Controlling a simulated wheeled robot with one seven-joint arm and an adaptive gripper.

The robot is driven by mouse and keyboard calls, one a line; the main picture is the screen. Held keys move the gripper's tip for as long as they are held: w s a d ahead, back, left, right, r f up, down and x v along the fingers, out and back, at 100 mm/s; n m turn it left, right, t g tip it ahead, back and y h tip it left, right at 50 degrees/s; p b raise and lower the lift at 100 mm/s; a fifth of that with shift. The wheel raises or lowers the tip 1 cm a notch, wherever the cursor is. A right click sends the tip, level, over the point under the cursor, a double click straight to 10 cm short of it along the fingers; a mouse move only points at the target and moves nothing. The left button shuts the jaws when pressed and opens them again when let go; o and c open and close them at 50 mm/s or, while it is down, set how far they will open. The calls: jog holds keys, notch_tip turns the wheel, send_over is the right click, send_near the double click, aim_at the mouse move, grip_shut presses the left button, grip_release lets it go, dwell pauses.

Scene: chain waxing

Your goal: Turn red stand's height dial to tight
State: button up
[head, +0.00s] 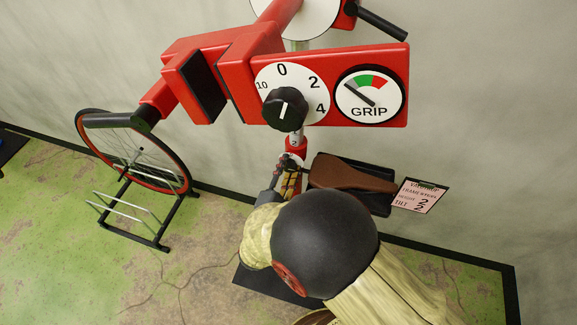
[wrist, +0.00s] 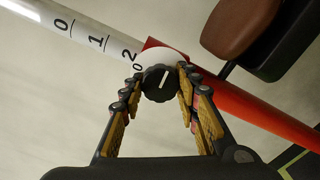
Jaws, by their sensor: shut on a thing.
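The height dial is a black ribbed knob (wrist: 159,83) on a round white face at the red collar of the stand. Its white pointer mark slants up and slightly right in the wrist view; a "0" shows at the face's left edge. My gripper (wrist: 159,82) has one finger on each side of the knob, closed on it. The red stand's lower tube (wrist: 255,112) runs down right, and its pale upper tube (wrist: 82,34) bears the marks 0, 1 and 2. In the head view my gripper (head: 290,163) is at the collar, and my arm hides most of the stand below.
Above is the red clamp head (head: 220,62) with a numbered dial (head: 283,106) and a GRIP gauge (head: 370,95). A brown saddle (head: 345,173) and a pink card (head: 418,196) are right of my gripper. A wheel in a rack (head: 130,205) stands left.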

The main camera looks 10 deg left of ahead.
jog(key=m, duration=1.2)
jog(key=shift+m, duration=0.3)
dwell(0.4)
jog(key=o, duration=1.2)
jog(key=s, duration=0.8)
jog(key=s+a, duration=0.1)
jog(key=s, duration=0.3)
